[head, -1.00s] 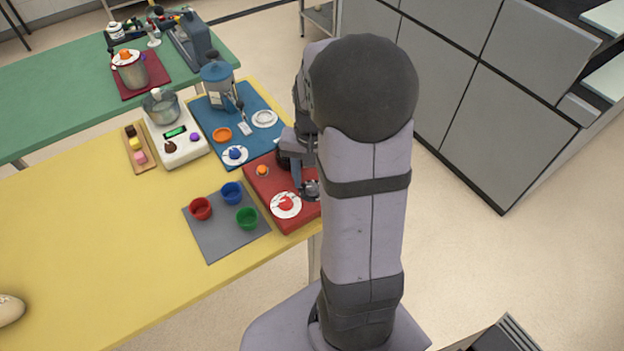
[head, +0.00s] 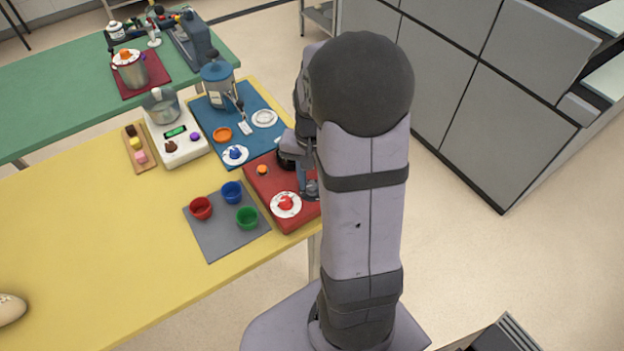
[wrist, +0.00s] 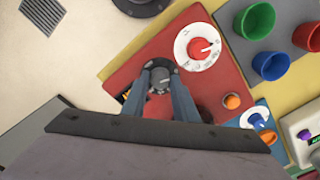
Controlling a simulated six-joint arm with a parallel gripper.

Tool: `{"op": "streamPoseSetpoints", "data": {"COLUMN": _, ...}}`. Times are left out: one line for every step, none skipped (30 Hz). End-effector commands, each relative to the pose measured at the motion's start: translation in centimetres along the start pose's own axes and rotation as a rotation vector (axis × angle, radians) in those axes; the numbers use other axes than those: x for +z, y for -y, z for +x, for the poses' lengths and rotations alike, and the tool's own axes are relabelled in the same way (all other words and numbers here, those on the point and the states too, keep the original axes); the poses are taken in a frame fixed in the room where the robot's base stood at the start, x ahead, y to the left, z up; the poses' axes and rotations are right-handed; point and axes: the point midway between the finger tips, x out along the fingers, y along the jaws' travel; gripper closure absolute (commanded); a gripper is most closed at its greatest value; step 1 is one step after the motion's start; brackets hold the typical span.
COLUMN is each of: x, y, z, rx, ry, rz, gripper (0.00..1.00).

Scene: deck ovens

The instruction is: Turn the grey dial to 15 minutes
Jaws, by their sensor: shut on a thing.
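The grey dial (wrist: 159,82) shows in the wrist view on a red panel (wrist: 212,84), near the panel's edge. My gripper (wrist: 160,75) is shut on it, with one blue-grey finger on each side. The fingers hide much of the dial and its scale, so its setting cannot be read. In the head view my gripper (head: 308,186) is at the right side of the red panel (head: 257,190), partly behind my arm.
A red dial on a white disc (wrist: 203,48) and an orange knob (wrist: 232,101) share the panel. Red (head: 201,208), blue (head: 231,192) and green (head: 247,218) cups stand on a grey mat (head: 215,243). Yellow table (head: 90,240) is largely clear at left.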

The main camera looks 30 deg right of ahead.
Motion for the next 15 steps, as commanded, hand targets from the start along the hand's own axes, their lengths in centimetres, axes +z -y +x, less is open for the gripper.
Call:
{"op": "streamPoseSetpoints", "data": {"x": 0.0, "y": 0.0, "z": -0.12, "rx": 0.0, "ry": 0.001, "rz": 0.018, "gripper": 0.96}}
{"op": "streamPoseSetpoints", "data": {"x": 0.0, "y": -0.01, "z": -0.13, "rx": 0.0, "ry": 0.001, "rz": 0.033, "gripper": 0.96}}
{"op": "streamPoseSetpoints", "data": {"x": 0.0, "y": -0.01, "z": -0.14, "rx": 0.001, "ry": 0.001, "rz": 0.053, "gripper": 0.96}}
{"op": "streamPoseSetpoints", "data": {"x": -0.01, "y": -0.01, "z": -0.15, "rx": 0.001, "ry": 0.001, "rz": 0.071, "gripper": 0.96}}
{"op": "streamPoseSetpoints", "data": {"x": -0.02, "y": 0.0, "z": -0.16, "rx": 0.0, "ry": 0.001, "rz": 0.09, "gripper": 0.96}}
{"op": "streamPoseSetpoints", "data": {"x": -0.02, "y": 0.0, "z": -0.17, "rx": 0.0, "ry": 0.001, "rz": 0.117, "gripper": 0.96}}
{"op": "streamPoseSetpoints", "data": {"x": -0.04, "y": 0.0, "z": -0.19, "rx": 0.0, "ry": 0.0, "rz": 0.14, "gripper": 0.96}}
{"op": "streamPoseSetpoints", "data": {"x": -0.04, "y": 0.0, "z": -0.21, "rx": 0.0, "ry": 0.0, "rz": 0.164, "gripper": 0.96}}
{"op": "streamPoseSetpoints", "data": {"x": -0.05, "y": 0.0, "z": -0.22, "rx": 0.0, "ry": 0.0, "rz": 0.197, "gripper": 0.96}}
{"op": "streamPoseSetpoints", "data": {"x": -0.04, "y": 0.0, "z": -0.24, "rx": 0.0, "ry": 0.0, "rz": 0.223, "gripper": 0.96}}
{"op": "streamPoseSetpoints", "data": {"x": -0.04, "y": 0.0, "z": -0.25, "rx": 0.0, "ry": 0.0, "rz": 0.249, "gripper": 0.96}}
{"op": "streamPoseSetpoints", "data": {"x": -0.04, "y": -0.01, "z": -0.25, "rx": 0.0, "ry": 0.0, "rz": 0.287, "gripper": 0.96}}
{"op": "streamPoseSetpoints", "data": {"x": -0.05, "y": 0.0, "z": -0.25, "rx": 0.0, "ry": 0.0, "rz": 0.315, "gripper": 0.96}}
{"op": "streamPoseSetpoints", "data": {"x": -0.05, "y": 0.0, "z": -0.24, "rx": 0.0, "ry": 0.0, "rz": 0.343, "gripper": 0.96}}
{"op": "streamPoseSetpoints", "data": {"x": -0.06, "y": 0.0, "z": -0.24, "rx": 0.0, "ry": 0.0, "rz": 0.382, "gripper": 0.96}}
